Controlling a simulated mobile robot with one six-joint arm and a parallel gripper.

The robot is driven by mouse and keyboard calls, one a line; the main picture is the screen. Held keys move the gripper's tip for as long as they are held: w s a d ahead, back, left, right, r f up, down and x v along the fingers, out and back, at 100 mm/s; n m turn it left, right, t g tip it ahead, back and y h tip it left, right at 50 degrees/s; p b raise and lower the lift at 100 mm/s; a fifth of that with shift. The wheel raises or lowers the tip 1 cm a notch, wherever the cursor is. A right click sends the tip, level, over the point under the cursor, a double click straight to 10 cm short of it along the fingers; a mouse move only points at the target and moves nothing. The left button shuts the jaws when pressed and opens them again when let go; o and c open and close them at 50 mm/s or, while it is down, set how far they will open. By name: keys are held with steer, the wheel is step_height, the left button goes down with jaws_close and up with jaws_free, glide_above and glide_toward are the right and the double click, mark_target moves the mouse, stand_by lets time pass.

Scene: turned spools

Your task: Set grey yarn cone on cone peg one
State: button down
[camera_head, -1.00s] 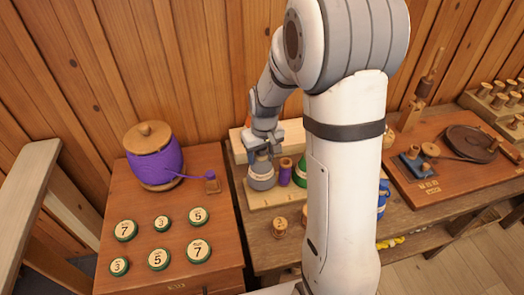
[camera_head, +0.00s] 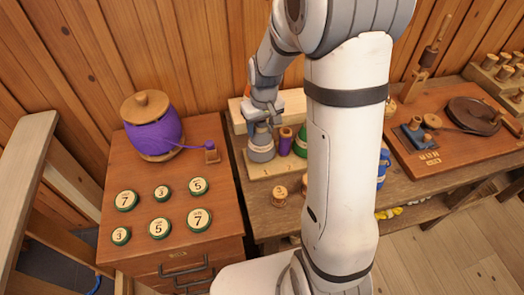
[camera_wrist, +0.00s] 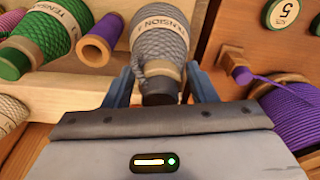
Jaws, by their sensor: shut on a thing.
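The grey yarn cone (camera_head: 261,148) is at the left end of a pale wooden rack (camera_head: 258,172) in the head view. My gripper (camera_head: 262,118) is shut on its narrow top end from above. In the wrist view the cone (camera_wrist: 160,45) sits between my two fingers (camera_wrist: 161,88), with a pale band lettered "TENSION". It appears to stand on the rack, but I cannot tell whether it is slightly lifted. I cannot make out cone peg one.
A purple spool (camera_head: 285,142) and a green yarn cone (camera_head: 302,142) stand just right of the grey cone. A purple yarn drum (camera_head: 153,137) and several numbered discs (camera_head: 159,228) are on the left cabinet. My arm hides the bench's middle. A board with a dark disc (camera_head: 472,112) lies at right.

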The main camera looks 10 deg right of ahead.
steer(key=shift+f+b, duration=0.7)
steer(key=shift+f, duration=0.25)
steer(key=shift+f+b, duration=0.55)
steer(key=shift+b, duration=0.1)
stand_by(1.0)
steer(key=c, duration=0.9)
jaws_free()
steer(key=shift+o, duration=0.2)
steer(key=shift+s+d+r+p, duration=0.1)
steer(key=shift+s+r+p, duration=0.1)
steer(key=shift+r+p, duration=1.3)
steer(key=shift+s+a+r+p, duration=0.15)
steer(key=shift+r+p, duration=0.8)
steer(key=shift+r, duration=1.2)
steer(key=shift+s+d+r+p, duration=0.15)
steer(key=shift+s+r+p, duration=0.1)
steer(key=shift+r+p, duration=1.25)
steer(key=shift+r+b, duration=0.3)
steer(key=shift+r, duration=0.05)
